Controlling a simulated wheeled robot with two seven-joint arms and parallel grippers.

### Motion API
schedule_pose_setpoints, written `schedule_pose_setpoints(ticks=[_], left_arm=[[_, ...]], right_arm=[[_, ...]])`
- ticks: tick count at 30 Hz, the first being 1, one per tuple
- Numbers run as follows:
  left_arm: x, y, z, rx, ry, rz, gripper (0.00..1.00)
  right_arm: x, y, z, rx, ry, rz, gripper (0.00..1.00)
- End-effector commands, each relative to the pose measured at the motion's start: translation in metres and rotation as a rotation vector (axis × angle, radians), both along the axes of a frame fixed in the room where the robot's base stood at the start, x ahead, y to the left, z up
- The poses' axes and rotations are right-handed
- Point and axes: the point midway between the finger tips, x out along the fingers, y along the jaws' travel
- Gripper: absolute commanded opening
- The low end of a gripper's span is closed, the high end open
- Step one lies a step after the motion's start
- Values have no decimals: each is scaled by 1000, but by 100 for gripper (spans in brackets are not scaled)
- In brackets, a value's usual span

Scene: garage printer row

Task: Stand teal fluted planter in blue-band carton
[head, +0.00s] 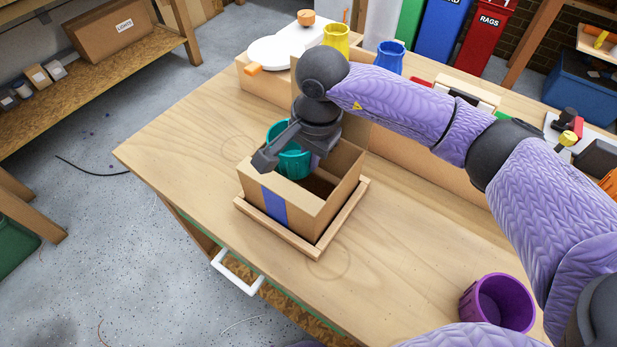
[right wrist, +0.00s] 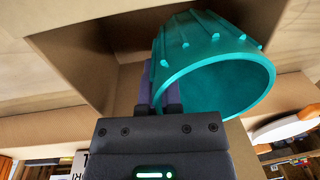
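My right gripper (head: 314,160) reaches down over the carton. In the right wrist view its fingers (right wrist: 160,90) are closed on the planter's wall (right wrist: 195,45) at the rim. My left gripper is not in view.
A purple pot (head: 498,303) stands at the bench's front right. A yellow pot (head: 336,38) and a blue pot (head: 390,58) stand behind my arm. The bench (head: 405,255) is clear right of the carton.

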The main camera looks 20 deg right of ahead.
Motion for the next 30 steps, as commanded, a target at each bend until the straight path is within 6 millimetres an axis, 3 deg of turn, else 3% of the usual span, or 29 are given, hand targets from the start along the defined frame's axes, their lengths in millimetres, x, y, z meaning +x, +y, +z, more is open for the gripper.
schedule_pose_setpoints(ticks=[9,19,24,30], left_arm=[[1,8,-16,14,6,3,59],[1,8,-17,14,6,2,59],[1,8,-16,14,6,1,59],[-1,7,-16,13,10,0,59]], right_arm=[[0,0,-50,0,3,0,0],[0,0,-54,0,-2,2,0],[0,0,-53,0,-1,1,37],[0,0,-53,0,-1,1,40]])
